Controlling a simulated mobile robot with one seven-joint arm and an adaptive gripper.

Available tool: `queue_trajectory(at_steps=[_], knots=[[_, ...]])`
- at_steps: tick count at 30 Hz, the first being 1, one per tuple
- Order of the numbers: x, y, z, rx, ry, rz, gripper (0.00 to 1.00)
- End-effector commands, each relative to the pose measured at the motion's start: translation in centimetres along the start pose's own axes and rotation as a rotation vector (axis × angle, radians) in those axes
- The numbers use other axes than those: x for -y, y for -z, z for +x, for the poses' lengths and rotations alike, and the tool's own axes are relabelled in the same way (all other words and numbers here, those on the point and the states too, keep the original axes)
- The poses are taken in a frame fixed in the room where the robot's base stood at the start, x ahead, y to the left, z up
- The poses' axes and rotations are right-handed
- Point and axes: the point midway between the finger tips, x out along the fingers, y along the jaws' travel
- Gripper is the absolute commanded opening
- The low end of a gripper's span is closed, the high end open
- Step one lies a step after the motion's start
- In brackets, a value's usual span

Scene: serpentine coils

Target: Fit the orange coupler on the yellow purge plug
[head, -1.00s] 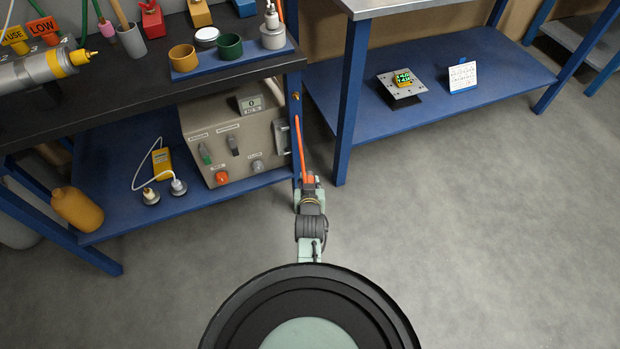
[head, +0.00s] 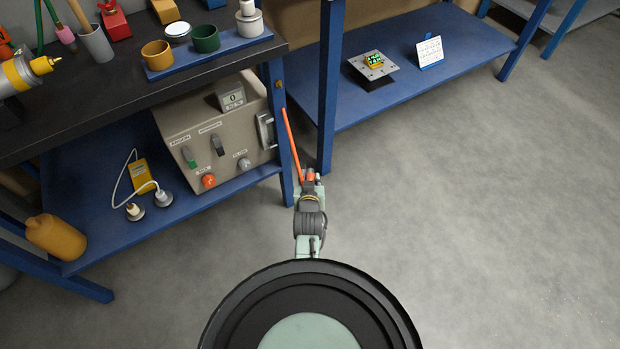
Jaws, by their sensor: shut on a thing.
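My gripper (head: 309,188) is small in the head view, at the end of my arm, beside the blue bench's front leg. It is shut on an orange coupler (head: 310,175), partly hidden by the fingers. A thin orange hose (head: 291,144) rises from near it, in front of the leg. At the far left, a silver cylinder (head: 14,82) with a yellow band lies on the black bench top, cut off by the picture edge. A small yellow tip (head: 62,59) juts from its right end; I cannot tell surely whether this is the purge plug. The coupler is well apart from it.
Cups stand on a blue tray (head: 215,53) on the bench top. Another blue shelf (head: 440,65) is right. Grey floor (head: 480,230) is open at right.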

Motion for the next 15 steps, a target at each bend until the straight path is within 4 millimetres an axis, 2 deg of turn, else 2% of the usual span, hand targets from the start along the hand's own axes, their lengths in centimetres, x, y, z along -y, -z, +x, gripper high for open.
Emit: queue_trajectory(at_steps=[15], knots=[[0.20,0.87,-0.42,-0.007,-0.076,-0.167,0.00]])
